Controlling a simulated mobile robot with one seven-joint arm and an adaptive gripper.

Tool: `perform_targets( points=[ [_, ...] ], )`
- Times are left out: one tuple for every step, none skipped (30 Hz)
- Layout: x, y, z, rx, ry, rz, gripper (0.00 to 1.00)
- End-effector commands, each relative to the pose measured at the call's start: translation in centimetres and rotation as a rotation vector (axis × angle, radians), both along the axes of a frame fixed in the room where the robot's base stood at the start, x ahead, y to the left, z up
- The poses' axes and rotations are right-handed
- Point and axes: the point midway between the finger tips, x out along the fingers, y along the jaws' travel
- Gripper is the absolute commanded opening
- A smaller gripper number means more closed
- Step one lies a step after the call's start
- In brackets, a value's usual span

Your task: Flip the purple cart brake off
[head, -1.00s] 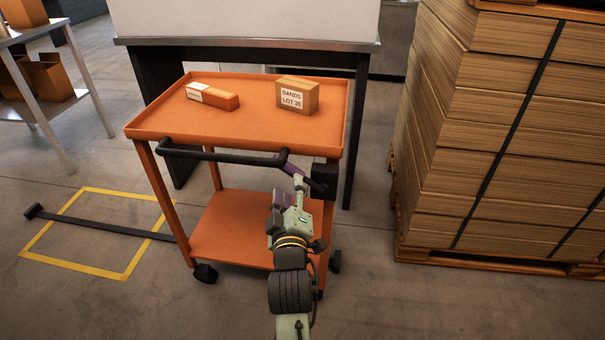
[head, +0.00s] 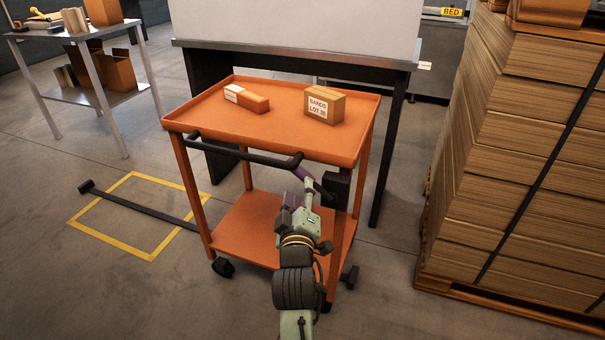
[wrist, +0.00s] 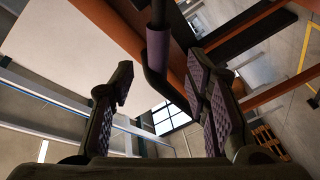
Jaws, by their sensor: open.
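The orange cart (head: 270,122) stands in front of me with a black push handle (head: 240,154) along its near edge. The brake lever with a purple sleeve (head: 299,170) is at the handle's right end, by a black block (head: 337,188) near the right front leg. My gripper (head: 303,192) is just below and in front of this lever. In the wrist view my gripper (wrist: 160,72) has its fingers wide apart, with purple pads. The purple sleeve (wrist: 158,50) and the bent dark bar show between the fingers, without clear contact.
Two boxes, one long (head: 246,98) and one labelled (head: 324,104), lie on the cart top. A strapped cardboard stack (head: 520,150) on a pallet stands at the right. A dark-legged bench (head: 395,135) is behind.

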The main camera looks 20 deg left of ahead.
Motion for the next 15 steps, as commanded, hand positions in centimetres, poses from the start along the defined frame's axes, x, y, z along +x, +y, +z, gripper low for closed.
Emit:
perform_targets(
  points=[
    [1.1,0.3,0.2,-0.001,-0.001,-0.001,0.43],
    [1.7,0.5,0.3,-0.001,-0.001,-0.001,0.43],
    [2.4,0.7,0.3,-0.001,-0.001,-0.001,0.43],
    [3.0,0.9,0.2,-0.001,-0.001,-0.001,0.43],
    [3.5,1.1,0.3,-0.001,-0.001,-0.001,0.43],
    [4.2,1.3,0.2,-0.001,-0.001,-0.001,0.43],
    [4.7,1.4,0.2,-0.001,0.0,-0.001,0.43],
    [5.1,1.6,0.2,-0.001,-0.001,-0.001,0.43],
    [5.6,1.7,0.1,-0.001,0.0,-0.001,0.43],
    [6.0,1.8,0.1,-0.001,0.0,0.0,0.43],
    [6.3,1.9,0.2,0.0,-0.001,-0.001,0.43],
    [6.7,2.1,0.1,0.0,0.0,0.0,0.43],
    [6.9,2.1,0.1,0.0,0.0,0.0,0.43],
    [7.0,2.2,0.1,0.0,0.001,-0.001,0.43],
    [7.2,2.2,0.0,0.0,0.001,-0.001,0.43]
  ],
)
